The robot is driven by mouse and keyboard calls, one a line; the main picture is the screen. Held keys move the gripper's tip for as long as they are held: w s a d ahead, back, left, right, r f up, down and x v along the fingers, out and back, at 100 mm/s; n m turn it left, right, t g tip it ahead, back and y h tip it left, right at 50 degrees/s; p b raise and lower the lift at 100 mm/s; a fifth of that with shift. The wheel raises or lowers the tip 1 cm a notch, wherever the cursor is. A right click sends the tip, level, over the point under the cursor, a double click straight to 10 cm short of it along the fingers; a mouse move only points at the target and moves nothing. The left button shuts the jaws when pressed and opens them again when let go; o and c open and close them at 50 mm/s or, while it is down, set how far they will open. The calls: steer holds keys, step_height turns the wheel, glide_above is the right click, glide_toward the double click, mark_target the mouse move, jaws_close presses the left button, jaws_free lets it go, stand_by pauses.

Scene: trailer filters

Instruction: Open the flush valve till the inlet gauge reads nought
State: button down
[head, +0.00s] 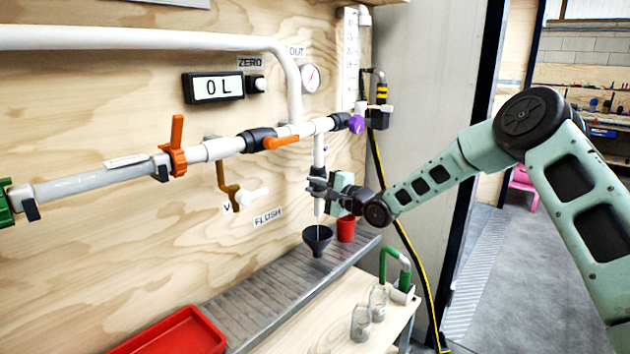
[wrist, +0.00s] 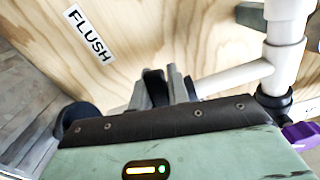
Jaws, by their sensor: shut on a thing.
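The flush valve (head: 318,187) sits on a white pipe that drops from the main line, right of the FLUSH label (head: 267,217). My gripper (head: 331,188) comes from the right and is shut at this valve. In the wrist view my gripper's grey fingers (wrist: 161,90) close around a dark part, seemingly the valve's handle (wrist: 155,88); the handle's angle is mostly hidden. A thin pale streak runs from the pipe's lower end into the black funnel (head: 317,238). One round gauge (head: 311,78) shows below the OUT label; I see no gauge marked as inlet.
An orange lever (head: 281,142), an orange clamp handle (head: 177,146) and a purple knob (head: 356,124) lie along the main pipe. The counter display (head: 218,88) reads 0 L. A red cup (head: 346,229) stands near the funnel, glass jars (head: 361,322) on the bench below.

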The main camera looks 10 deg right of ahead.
steer(key=shift+w+d+r+m+p, duration=0.2)
steer(key=shift+r+m+p, duration=0.25)
steer(key=shift+m+p, duration=0.6)
steer(key=shift+w+d+r+m+p, duration=0.1)
steer(key=shift+d+r+m+p, duration=0.15)
steer(key=shift+r+m+p, duration=0.75)
steer(key=shift+w+d+f+m+p, duration=0.2)
steer(key=shift+m+p, duration=0.45)
steer(key=shift+m, duration=0.9)
steer(key=shift+d+r, duration=0.1)
steer(key=shift+r, duration=0.05)
steer(key=c, duration=1.3)
jaws_free()
steer(key=shift+c, duration=0.2)
steer(key=shift+r, duration=0.15)
steer(key=shift+d+r, duration=0.1)
steer(key=shift+r, duration=0.05)
